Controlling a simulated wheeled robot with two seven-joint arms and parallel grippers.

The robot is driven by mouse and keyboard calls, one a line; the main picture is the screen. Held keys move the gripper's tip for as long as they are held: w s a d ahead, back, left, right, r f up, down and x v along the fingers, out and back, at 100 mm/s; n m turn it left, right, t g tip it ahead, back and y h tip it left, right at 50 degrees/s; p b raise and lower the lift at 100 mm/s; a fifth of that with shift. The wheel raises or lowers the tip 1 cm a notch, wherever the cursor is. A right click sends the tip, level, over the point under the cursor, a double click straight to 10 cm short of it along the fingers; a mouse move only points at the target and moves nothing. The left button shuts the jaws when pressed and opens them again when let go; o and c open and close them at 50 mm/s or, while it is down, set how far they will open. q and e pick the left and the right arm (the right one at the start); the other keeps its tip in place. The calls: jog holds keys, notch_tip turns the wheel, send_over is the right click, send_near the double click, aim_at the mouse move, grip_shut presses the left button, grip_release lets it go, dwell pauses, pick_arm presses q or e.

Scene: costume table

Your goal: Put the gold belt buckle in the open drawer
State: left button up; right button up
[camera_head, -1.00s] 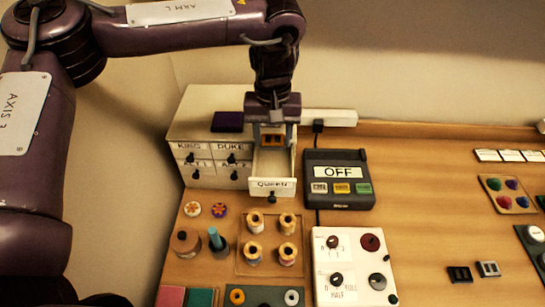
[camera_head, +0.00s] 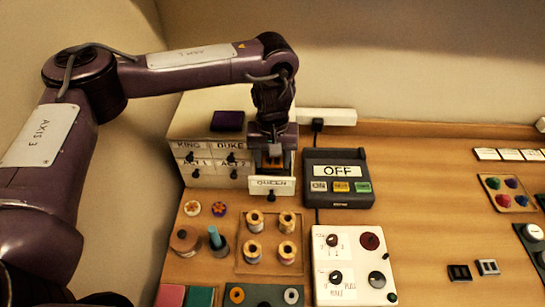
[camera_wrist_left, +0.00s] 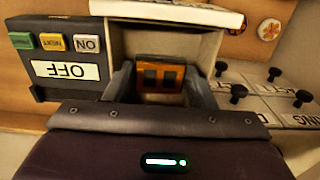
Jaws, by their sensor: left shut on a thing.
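The open drawer, labelled QUEEN (camera_head: 285,187), sticks out from the white cabinet in the head view. Its front rim also shows at the top of the left wrist view (camera_wrist_left: 165,12). My left gripper (camera_head: 272,164) points down into the drawer, behind its front panel. It is shut on the gold belt buckle (camera_wrist_left: 161,76), an orange-gold plate with two dark openings, held between the fingers. In the wrist view the buckle is between the drawer's walls; I cannot tell whether it touches the drawer floor. My right gripper is not in view.
The cabinet's other drawers (camera_head: 211,165) are shut. A control box reading OFF (camera_head: 338,178) stands close right of the open drawer. Thread spools on a tray (camera_head: 242,266) sit in front. Black (camera_head: 459,273) and silver (camera_head: 488,267) buckles lie at the right.

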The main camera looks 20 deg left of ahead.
aim_at(273, 162)
pick_arm(q)
jog(key=shift+f, duration=0.55)
jog(key=o, duration=0.7)
notch_tip(273, 162, up, 13)
jog(key=shift+r+b, duration=0.15)
jog(key=shift+b, duration=0.25)
